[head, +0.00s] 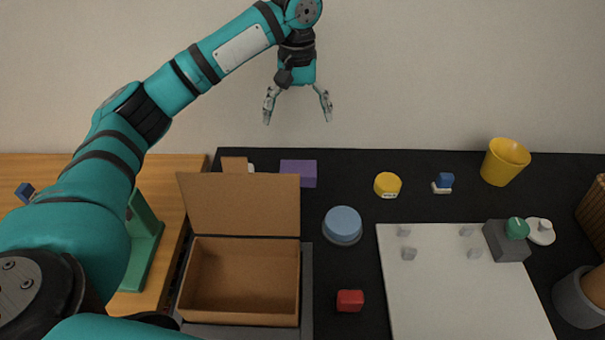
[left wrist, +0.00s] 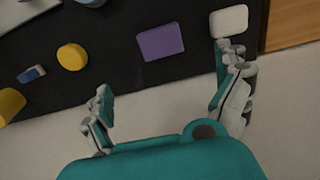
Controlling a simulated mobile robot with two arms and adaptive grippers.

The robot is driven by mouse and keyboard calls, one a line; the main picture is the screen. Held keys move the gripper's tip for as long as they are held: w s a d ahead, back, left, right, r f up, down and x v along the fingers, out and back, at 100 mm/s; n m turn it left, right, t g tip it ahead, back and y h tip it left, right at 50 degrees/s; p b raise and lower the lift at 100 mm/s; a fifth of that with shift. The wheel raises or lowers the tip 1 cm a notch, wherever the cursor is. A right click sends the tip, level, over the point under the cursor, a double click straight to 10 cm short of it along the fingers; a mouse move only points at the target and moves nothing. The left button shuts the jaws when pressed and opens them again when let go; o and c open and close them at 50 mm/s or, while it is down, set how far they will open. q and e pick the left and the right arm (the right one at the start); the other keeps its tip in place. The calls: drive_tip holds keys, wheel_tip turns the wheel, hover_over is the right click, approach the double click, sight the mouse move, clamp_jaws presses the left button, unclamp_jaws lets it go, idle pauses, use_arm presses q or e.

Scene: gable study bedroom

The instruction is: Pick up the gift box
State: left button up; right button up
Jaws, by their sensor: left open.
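A plain purple box (head: 298,172) lies at the back of the black table mat, just behind the open brown carton. It is the likeliest gift box, though no ribbon or bow can be made out. The purple box also shows in the left wrist view (left wrist: 160,42), ahead of the space between the fingers. My left gripper (head: 298,116) is open and empty, held above the purple box and apart from it. Its two spread fingers also show in the left wrist view (left wrist: 165,80). My right gripper is not in view.
The open carton (head: 245,321) stands front left of the purple box, its lid raised. A white object (left wrist: 229,21) lies beside the box. A yellow round thing (head: 387,185), a blue round thing (head: 342,224) and a red block (head: 350,300) stand apart. A wall is behind.

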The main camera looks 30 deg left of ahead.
use_arm(q)
hover_over(298, 168)
wheel_tip(298, 168, down, 11)
drive_tip(key=shift+f, duration=0.9)
wheel_tip(298, 168, down, 5)
drive_tip(key=shift+r, duration=0.15)
drive_tip(key=shift+c, duration=0.9)
drive_tip(key=c, duration=0.9)
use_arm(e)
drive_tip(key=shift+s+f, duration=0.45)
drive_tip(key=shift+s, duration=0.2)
